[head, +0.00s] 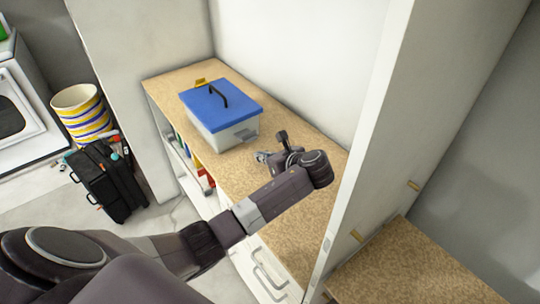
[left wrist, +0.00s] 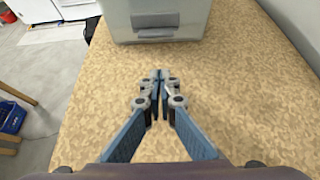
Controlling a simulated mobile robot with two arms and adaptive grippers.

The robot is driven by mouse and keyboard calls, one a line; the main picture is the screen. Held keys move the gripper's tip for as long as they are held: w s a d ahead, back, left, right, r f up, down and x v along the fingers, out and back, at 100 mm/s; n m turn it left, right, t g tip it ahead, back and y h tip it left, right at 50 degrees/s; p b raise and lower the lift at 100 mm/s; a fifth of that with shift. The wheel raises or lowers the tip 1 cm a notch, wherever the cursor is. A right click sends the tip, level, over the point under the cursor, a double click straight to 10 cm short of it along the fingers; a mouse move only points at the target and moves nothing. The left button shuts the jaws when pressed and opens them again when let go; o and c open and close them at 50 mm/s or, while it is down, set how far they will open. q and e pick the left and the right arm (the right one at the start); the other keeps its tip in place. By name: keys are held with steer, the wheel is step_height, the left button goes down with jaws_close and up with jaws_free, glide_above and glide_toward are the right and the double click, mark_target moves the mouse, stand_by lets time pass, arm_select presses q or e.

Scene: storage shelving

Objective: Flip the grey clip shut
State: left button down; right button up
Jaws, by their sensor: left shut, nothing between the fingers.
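A clear storage box (head: 223,133) with a blue lid (head: 222,104) and a black handle stands on the tan shelf top. A grey clip (head: 245,134) shows on the box's near wall, below the lid edge. In the left wrist view the clip (left wrist: 155,20) is a grey flap on the box wall (left wrist: 193,22); the lid is out of that view. My left gripper (head: 262,156) is shut and empty in front of that wall. Its fingertips (left wrist: 161,76) meet and point at the box, with a gap between. My right gripper is not in view.
A yellow clip (head: 201,83) sticks up at the lid's far edge. A white wall runs behind the shelf top (head: 314,142), and a tall white panel (head: 365,120) stands at the right. Shelf top around my gripper is clear. A black case (head: 107,180) stands on the floor.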

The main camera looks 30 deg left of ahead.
arm_select(q)
steer(key=shift+w+a+r+p, duration=0.2)
steer(key=shift+a+r+p, duration=0.2)
steer(key=shift+r+p, duration=0.15)
steer(key=shift+w+a+r+p, duration=0.2)
steer(key=shift+a+r+p, duration=0.2)
steer(key=shift+r, duration=0.65)
steer(key=shift+w, duration=0.1)
